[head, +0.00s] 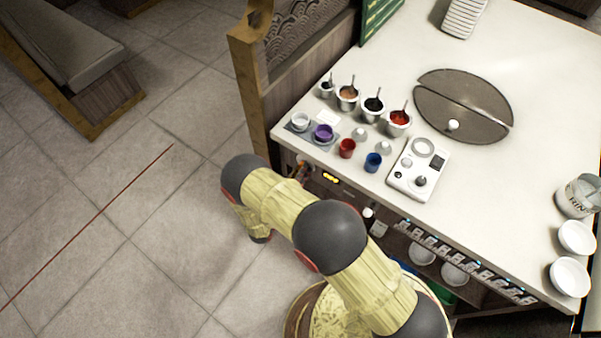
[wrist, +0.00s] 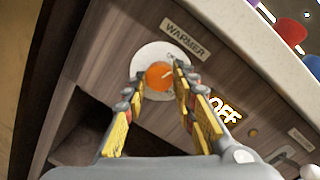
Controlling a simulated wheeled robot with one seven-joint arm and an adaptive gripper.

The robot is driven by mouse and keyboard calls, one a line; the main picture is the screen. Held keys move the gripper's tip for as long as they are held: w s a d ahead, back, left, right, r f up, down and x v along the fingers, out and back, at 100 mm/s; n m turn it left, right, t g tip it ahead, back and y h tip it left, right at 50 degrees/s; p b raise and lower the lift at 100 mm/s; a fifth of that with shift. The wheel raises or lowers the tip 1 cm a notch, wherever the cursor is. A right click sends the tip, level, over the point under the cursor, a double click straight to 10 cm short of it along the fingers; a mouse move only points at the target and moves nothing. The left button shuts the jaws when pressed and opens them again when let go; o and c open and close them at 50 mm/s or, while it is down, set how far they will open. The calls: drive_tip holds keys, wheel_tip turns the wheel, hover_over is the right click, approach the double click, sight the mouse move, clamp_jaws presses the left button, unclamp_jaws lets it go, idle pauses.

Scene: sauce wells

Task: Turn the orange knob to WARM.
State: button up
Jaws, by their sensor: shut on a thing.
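The orange knob (wrist: 158,75) sits on a round white dial plate (wrist: 150,54) on the wooden counter front. The label WARMER (wrist: 185,40) is above it. My gripper (wrist: 160,83) has its two yellow-padded fingers on either side of the knob, shut on it. Dial lettering is small and partly hidden, so the WARM mark cannot be read. A lit yellow display (wrist: 226,109) to the right of the knob reads OFF. In the head view the display (head: 331,178) glows on the counter front, while my arm hides much of the knob area.
The countertop (head: 540,75) above holds sauce pots (head: 347,97), a red cup (head: 347,148), a blue cup (head: 373,162) and a white control unit (head: 418,170) near the edge. An open dark shelf space (wrist: 85,125) lies below the knob.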

drive_tip(key=m+b, duration=0.3)
drive_tip(key=m, duration=0.5)
drive_tip(key=shift+a+f+h+b, duration=0.1)
drive_tip(key=shift+f+h+b, duration=0.05)
drive_tip(key=shift+h+b, duration=0.2)
drive_tip(key=shift+m, duration=0.4)
drive_tip(key=o, duration=1.2)
drive_tip(key=shift+c, duration=0.2)
drive_tip(key=v, duration=1.2)
drive_tip(key=shift+f, duration=0.1)
